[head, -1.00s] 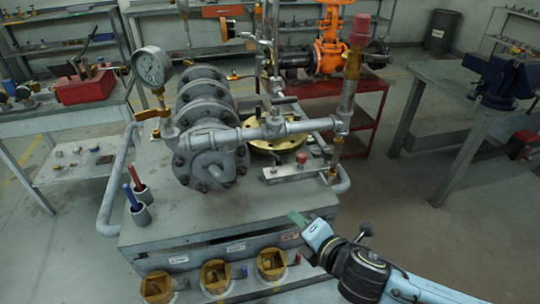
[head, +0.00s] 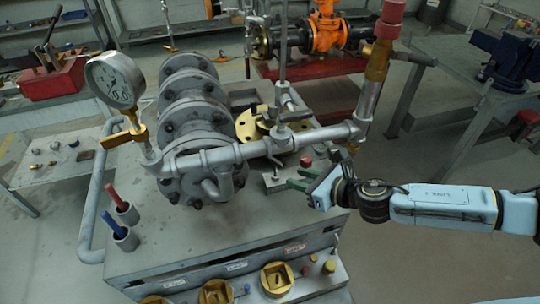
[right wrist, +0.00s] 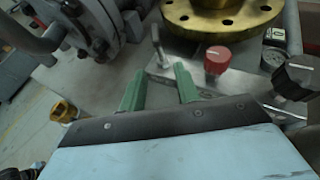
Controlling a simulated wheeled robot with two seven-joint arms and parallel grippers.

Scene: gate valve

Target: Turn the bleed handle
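No label marks the bleed handle, so I cannot tell for sure which part it is. A thin upright metal pin (head: 275,171) stands on a flat metal block (head: 268,185) at the bench's right side, near a red knob (head: 306,161). In the right wrist view the pin (right wrist: 159,47) is just beyond the fingertips, and the red knob (right wrist: 217,60) is to their right. My right gripper (head: 293,178) is open at the block; its green fingers (right wrist: 160,82) are apart with nothing visibly held. A yellow lever (head: 124,137) sits below the pressure gauge. My left gripper is not in view.
The grey flanged valve body (head: 197,140) and a horizontal pipe (head: 310,139) stand close left of and behind my right gripper. A brass flange (head: 247,125) is behind the block. Red and blue handled tools (head: 117,198) stand in cups at left. The front bench top is clear.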

